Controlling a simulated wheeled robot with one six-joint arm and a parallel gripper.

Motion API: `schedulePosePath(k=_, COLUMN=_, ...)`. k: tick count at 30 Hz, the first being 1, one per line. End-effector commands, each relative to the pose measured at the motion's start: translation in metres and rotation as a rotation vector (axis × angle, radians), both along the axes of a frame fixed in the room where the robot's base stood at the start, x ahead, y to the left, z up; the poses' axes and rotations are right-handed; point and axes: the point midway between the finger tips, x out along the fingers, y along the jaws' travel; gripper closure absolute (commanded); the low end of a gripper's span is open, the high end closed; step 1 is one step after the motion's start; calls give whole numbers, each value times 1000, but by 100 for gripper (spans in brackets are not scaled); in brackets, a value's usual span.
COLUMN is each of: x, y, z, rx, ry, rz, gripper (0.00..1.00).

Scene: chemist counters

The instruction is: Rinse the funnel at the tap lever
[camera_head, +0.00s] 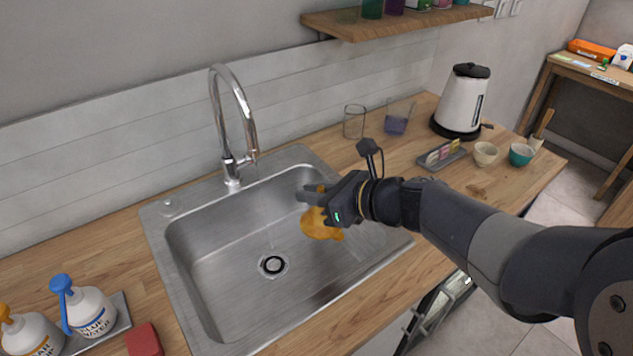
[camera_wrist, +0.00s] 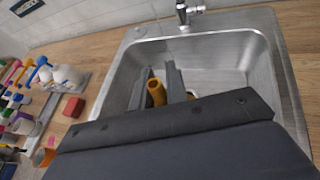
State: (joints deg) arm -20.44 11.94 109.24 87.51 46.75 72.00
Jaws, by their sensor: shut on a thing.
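An amber-orange funnel (camera_head: 318,224) is held over the right part of the steel sink (camera_head: 200,258). My gripper (camera_head: 316,194) is shut on it. In the wrist view the funnel's tube end (camera_wrist: 156,92) shows between the two dark fingers, and my gripper body hides the rest. The chrome tap (camera_head: 236,120) stands at the sink's back edge, its spout arching forward. Its lever (camera_head: 250,158) is on the right side of the tap base. The funnel is to the right of the tap and apart from it. No water is seen running.
A glass beaker (camera_head: 354,121), a beaker with purple contents (camera_head: 397,117) and a white kettle (camera_head: 461,100) stand right of the sink. Blue and orange pump bottles (camera_head: 88,307) and a red sponge (camera_head: 143,340) lie left. A wooden shelf (camera_head: 390,20) overhangs the back.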

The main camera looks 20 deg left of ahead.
Motion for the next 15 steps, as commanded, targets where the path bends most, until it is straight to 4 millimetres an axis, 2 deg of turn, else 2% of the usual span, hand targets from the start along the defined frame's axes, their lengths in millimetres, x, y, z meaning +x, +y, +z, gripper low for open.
schedulePosePath(k=5, x=0, y=5, z=-2, rx=0, ry=0, rz=4, gripper=100)
schedulePosePath(k=15, x=10, y=35, z=-8, rx=0, ry=0, rz=4, gripper=100)
